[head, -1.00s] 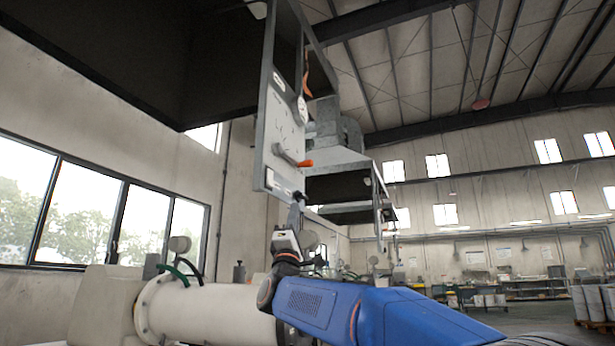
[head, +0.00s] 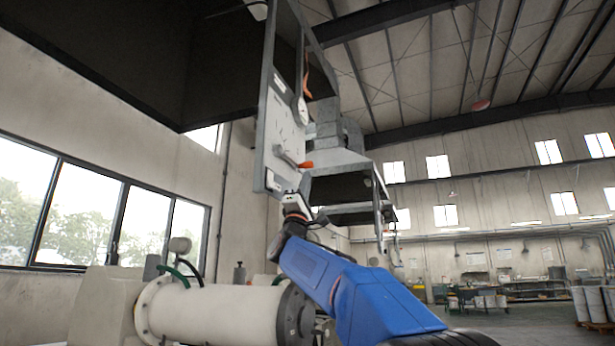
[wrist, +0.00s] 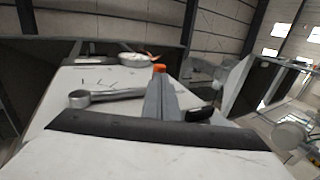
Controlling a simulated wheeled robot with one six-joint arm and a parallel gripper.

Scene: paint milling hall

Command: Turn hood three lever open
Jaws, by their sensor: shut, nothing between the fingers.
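The nearest hood's grey-white side panel (head: 277,135) carries a silver lever (head: 287,155) with an orange grip (head: 306,165) that points right and slightly down. The hood's number cannot be read. My gripper (head: 307,180) is just below the grip at the panel's lower right edge. In the wrist view the lever's silver arm (wrist: 115,95) runs right from its round pivot (wrist: 79,98) to behind my shut, empty gripper fingers (wrist: 160,85). The orange grip (wrist: 159,68) shows just past the fingertips. Whether they touch the lever cannot be told.
A round gauge (head: 300,110) sits above the lever on the panel. The dark hood (head: 110,50) overhangs at upper left. More hoods (head: 345,185) hang behind to the right. A pale cylindrical mill (head: 215,312) stands below left of my arm. The hall is open to the right.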

